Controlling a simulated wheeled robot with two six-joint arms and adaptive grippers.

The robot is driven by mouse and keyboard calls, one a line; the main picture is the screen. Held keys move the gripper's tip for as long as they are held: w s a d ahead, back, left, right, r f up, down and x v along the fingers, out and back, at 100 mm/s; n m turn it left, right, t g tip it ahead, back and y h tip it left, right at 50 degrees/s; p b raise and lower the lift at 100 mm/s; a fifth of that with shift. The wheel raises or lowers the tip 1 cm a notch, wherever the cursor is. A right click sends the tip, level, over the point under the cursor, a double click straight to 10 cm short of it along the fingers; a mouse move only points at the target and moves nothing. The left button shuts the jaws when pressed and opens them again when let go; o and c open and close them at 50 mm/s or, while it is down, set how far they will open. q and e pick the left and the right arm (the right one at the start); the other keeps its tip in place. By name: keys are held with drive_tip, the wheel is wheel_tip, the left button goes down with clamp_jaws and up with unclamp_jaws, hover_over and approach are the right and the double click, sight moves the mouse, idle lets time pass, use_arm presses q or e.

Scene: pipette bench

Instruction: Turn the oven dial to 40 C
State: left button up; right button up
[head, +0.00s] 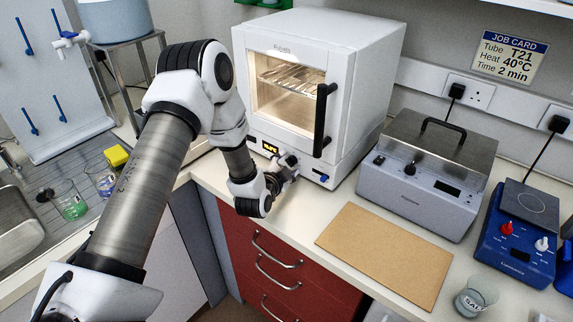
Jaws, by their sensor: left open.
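The white oven (350,55) stands at the back of the bench, its lit chamber and wire shelf showing through the door window. A small amber display (270,147) is on its lower front panel; its reading is too small to make out. My left gripper (289,166) is at this panel, just right of and below the display. It is open, with its fingers toward the panel. The dial is not clearly visible; the gripper covers that part of the panel. I cannot tell whether the fingers touch it. My right gripper is out of view.
The oven's black door handle (324,120) juts out just above and right of the gripper. A job card (509,58) on the wall reads T21, 40°C, 2 min. A grey lidded bath (425,185), a brown board (385,255) and a blue hotplate (512,250) are to the right.

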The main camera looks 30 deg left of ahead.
use_arm(q)
drive_tip(key=shift+s+r, duration=0.15)
drive_tip(key=shift+s, duration=0.1)
drive_tip(key=shift+c, duration=1.4)
clamp_jaws()
drive_tip(key=shift+r, duration=0.1)
